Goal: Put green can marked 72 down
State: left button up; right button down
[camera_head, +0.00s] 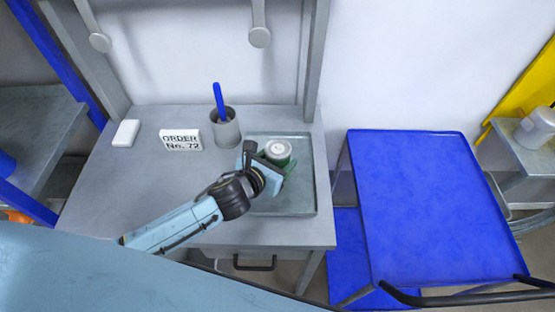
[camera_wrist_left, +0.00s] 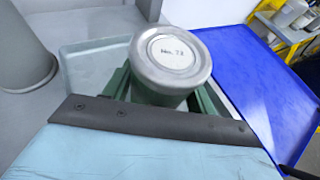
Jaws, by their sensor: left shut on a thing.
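The green can (camera_head: 278,150) has a silver lid with a white label. In the left wrist view the lid of the can (camera_wrist_left: 170,62) reads "No. 72". My left gripper (camera_head: 277,163) is shut on the can and holds it upright over the grey-green tray (camera_head: 300,203) on the grey table. I cannot tell whether the can's base touches the tray. In the left wrist view the tray (camera_wrist_left: 92,50) shows behind the can, and the gripper's green fingers (camera_wrist_left: 165,100) stand on both sides of it. My right gripper is not in view.
A grey cup (camera_head: 226,130) with a blue pen stands left of the tray. An "ORDER No. 72" sign (camera_head: 181,140) and a white block (camera_head: 126,133) lie further left. A blue cart (camera_head: 425,205) with an empty top stands right of the table (camera_head: 140,180).

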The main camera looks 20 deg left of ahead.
pick_arm(q)
jog(key=shift+w, duration=0.1)
jog(key=shift+f, duration=0.15)
jog(key=o, duration=1.2)
jog(key=shift+c, duration=0.2)
jog(key=v, duration=1.2)
jog(key=shift+p, duration=0.3)
